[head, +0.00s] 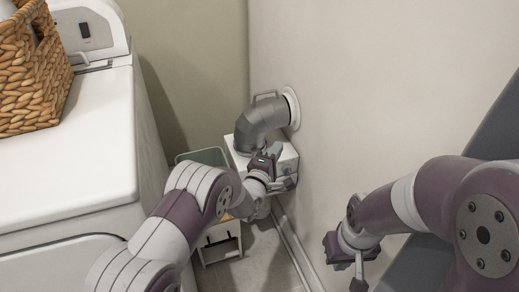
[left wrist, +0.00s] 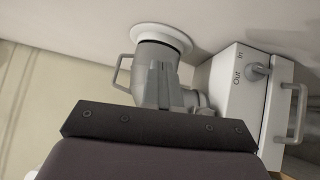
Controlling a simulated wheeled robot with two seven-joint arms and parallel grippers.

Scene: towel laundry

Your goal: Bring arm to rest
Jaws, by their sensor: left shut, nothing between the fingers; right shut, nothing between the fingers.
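My left arm reaches in from the lower left in the head view. Its gripper (head: 284,184) is shut and empty, in front of a white box (head: 288,158) under a grey duct elbow (head: 258,122). I cannot tell whether it touches the box. My right arm comes in from the right in the head view. Its gripper (head: 358,284) is shut and empty, low near the bottom edge and pointing down.
A white washer-like appliance (head: 70,150) stands at left with a wicker basket (head: 35,75) on top. The duct (left wrist: 155,55) meets the wall at a white ring (left wrist: 160,36). The white box (left wrist: 240,95) has "In" and "Out" markings. A greenish bin (head: 205,155) stands behind my left arm.

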